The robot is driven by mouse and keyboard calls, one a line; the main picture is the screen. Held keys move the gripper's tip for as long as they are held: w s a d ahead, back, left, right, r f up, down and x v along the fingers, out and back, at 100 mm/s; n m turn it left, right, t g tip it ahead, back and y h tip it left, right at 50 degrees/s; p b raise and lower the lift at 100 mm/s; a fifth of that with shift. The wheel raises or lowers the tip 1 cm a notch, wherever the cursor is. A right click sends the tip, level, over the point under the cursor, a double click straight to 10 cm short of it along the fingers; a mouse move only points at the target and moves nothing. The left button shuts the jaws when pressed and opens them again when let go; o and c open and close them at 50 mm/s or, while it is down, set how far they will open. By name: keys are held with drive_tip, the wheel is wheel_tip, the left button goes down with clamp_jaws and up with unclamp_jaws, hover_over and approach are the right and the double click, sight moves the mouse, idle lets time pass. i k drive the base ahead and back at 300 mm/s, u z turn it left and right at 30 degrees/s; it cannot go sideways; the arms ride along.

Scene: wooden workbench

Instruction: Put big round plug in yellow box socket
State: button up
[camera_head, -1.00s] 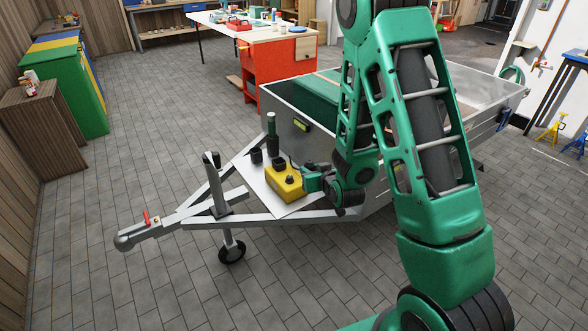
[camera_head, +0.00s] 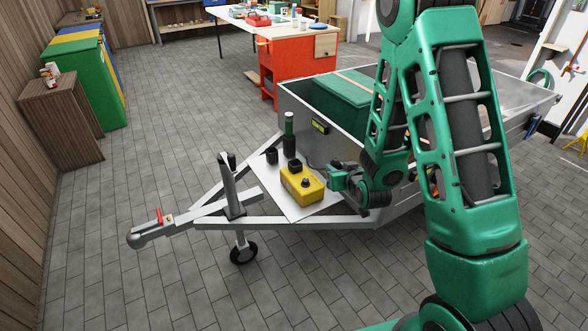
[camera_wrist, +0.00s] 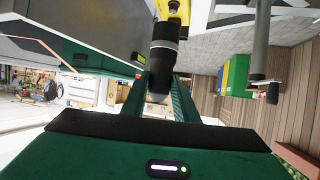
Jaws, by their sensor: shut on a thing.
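The yellow box (camera_head: 297,192) sits on the pale plate at the front of the trailer, with dark round fittings on its top. My gripper (camera_head: 335,178) is at the right side of the box in the head view. In the wrist view my gripper (camera_wrist: 160,84) is shut on the big round plug (camera_wrist: 164,48), a thick black cylinder with a grey ring. The plug's far end points at the yellow box (camera_wrist: 174,8), at the top edge of that view. I cannot tell whether the plug's end is inside a socket or just at it.
Dark short cylinders (camera_head: 271,156) and a tall dark green post (camera_head: 289,138) stand on the plate (camera_head: 270,180) behind the box. The trailer's metal wall (camera_head: 300,118) rises behind. The jockey post (camera_head: 231,190) stands to the left. The floor in front is clear.

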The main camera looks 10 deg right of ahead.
sight(295, 169)
drive_tip(key=i, duration=0.9)
